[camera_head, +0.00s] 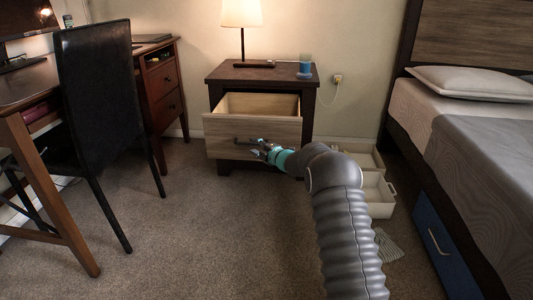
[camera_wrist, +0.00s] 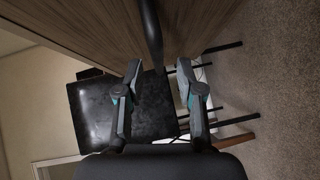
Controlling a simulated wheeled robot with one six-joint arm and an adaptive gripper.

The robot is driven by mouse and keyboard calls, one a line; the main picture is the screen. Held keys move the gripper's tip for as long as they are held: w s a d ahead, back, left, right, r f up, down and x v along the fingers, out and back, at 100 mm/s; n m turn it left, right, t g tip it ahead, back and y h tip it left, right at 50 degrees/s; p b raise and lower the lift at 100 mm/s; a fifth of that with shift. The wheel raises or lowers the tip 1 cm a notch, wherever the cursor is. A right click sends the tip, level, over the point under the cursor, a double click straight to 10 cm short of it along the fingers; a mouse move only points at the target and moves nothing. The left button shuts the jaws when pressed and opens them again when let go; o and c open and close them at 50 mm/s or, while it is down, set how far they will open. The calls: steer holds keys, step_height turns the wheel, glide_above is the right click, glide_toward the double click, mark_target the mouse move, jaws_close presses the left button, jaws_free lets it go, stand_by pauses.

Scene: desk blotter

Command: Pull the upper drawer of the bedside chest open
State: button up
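The bedside chest (camera_head: 312,110) stands against the wall. Its upper drawer (camera_head: 222,134) is pulled well out, and its empty-looking pale inside shows from above. The dark bar handle (camera_head: 243,140) is on the wooden drawer front. My gripper (camera_head: 262,146) is at the right part of this handle. In the wrist view the handle (camera_wrist: 152,32) reaches down from the top between the two fingertips of my gripper (camera_wrist: 158,72). The fingers are apart, with a gap on both sides of the handle. Touch with the handle does not show. The lower chest front is mostly hidden.
A lamp (camera_head: 242,18) and a blue cup (camera_head: 305,68) stand on the chest. A black chair (camera_head: 100,95) and a desk are to the left. Pale open bins (camera_head: 376,192) lie right of my arm, before the bed (camera_head: 490,150). Carpet in front is clear.

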steer(key=v, duration=0.9)
steer(key=shift+s, duration=0.1)
